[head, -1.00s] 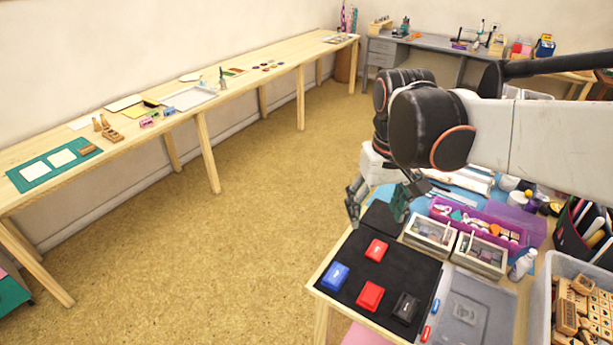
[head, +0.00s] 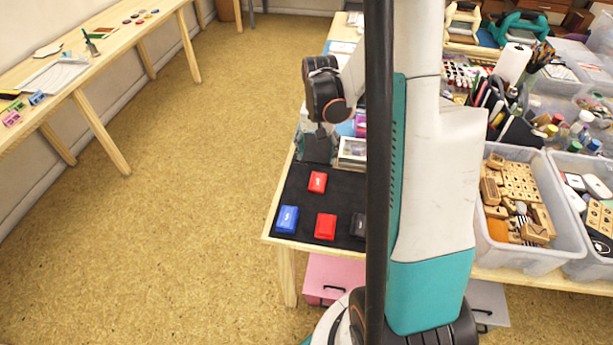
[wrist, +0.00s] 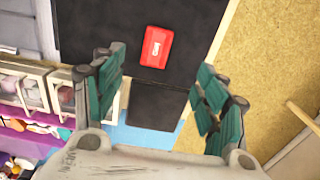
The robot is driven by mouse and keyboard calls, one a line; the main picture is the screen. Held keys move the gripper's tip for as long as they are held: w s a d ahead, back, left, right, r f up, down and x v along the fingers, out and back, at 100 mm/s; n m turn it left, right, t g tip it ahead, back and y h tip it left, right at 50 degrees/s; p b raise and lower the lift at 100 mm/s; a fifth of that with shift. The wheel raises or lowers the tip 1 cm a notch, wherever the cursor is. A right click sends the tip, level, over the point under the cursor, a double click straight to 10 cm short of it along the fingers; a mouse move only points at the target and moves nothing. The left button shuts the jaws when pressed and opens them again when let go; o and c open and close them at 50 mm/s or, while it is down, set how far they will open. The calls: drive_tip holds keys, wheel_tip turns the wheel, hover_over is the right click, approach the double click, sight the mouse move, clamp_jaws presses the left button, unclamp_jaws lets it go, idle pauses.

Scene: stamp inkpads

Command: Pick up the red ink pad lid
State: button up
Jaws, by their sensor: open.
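One red piece (head: 318,182) is farther back, and the other red piece (head: 325,226) is nearer the front edge. I cannot tell which is a lid. In the wrist view, one red piece (wrist: 156,47) lies on the dark mat beyond the fingertips. My gripper (wrist: 161,62) is open and empty, with its teal-padded fingers wide apart on either side. It is apart from the red piece. In the head view its fingers are not clear.
A blue pad (head: 287,219) sits left of the front red piece, and a black pad (head: 358,226) sits to its right, partly behind my arm. A plain dark square (wrist: 157,106) lies between my fingers in the wrist view. Clear boxes (wrist: 25,85) stand at the left.

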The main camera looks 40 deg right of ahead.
drive_tip(key=b, duration=0.3)
hover_over(317, 186)
drive_tip(key=f, duration=0.8)
drive_tip(key=shift+w+f, duration=0.25)
drive_tip(key=shift+f, duration=0.05)
drive_tip(key=shift+s+f+b, duration=0.15)
drive_tip(key=shift+f+b, duration=1.25)
drive_tip(key=shift+f, duration=1.3)
drive_tip(key=shift+r, duration=0.1)
drive_tip(key=c, duration=0.9)
